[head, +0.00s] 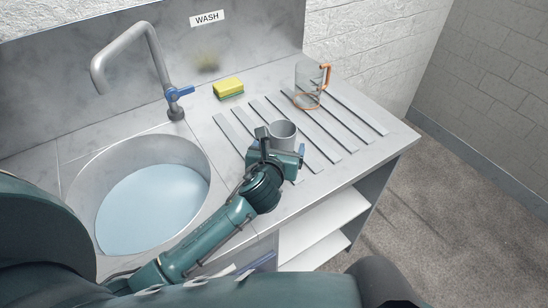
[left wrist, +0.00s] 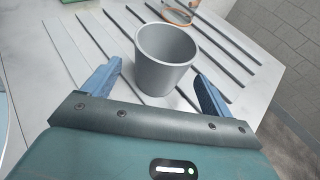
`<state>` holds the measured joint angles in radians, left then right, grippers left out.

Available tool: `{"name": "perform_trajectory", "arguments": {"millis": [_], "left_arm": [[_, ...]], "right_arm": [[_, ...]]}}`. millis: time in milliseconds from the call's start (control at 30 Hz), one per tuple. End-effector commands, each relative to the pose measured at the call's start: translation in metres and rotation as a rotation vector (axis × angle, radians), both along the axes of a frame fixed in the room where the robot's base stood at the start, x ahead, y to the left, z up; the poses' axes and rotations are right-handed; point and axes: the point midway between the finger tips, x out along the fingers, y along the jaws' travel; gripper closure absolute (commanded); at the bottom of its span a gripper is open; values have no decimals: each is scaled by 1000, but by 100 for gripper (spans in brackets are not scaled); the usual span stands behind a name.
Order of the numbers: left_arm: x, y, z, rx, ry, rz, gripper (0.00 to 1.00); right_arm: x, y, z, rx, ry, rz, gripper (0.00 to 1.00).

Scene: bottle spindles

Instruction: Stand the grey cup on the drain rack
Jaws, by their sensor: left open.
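The grey cup (head: 284,133) stands upright, mouth up, on the drain rack (head: 322,128), a set of dark slats on the counter right of the sink. In the left wrist view the cup (left wrist: 164,58) stands on the slats, ahead of my left gripper (left wrist: 161,92). The blue fingers are open, one on each side of the cup's near lower part, with gaps between them and the cup. In the head view my left gripper (head: 277,148) is at the rack's near edge and partly covers the cup's lower part. My right gripper is not in view.
A clear jug with an orange handle (head: 311,85) stands at the rack's far end. A yellow-green sponge (head: 228,88) lies behind the rack. The sink (head: 75,195) holds bluish water, with a grey tap (head: 150,60) behind it. Slats right of the cup are clear.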

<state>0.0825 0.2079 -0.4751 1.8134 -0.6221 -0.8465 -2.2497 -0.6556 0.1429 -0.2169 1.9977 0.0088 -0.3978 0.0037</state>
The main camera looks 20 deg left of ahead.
Motion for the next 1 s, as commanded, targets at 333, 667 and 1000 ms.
{"name": "perform_trajectory", "arguments": {"millis": [333, 667, 1000], "left_arm": [[-69, -9, 25, -1, 1, -2, 15], [-89, -11, 33, 0, 0, 0, 15], [-89, -11, 33, 0, 0, 0, 15]], "right_arm": [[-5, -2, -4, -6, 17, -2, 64], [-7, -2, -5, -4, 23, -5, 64], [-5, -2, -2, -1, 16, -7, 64]]}}
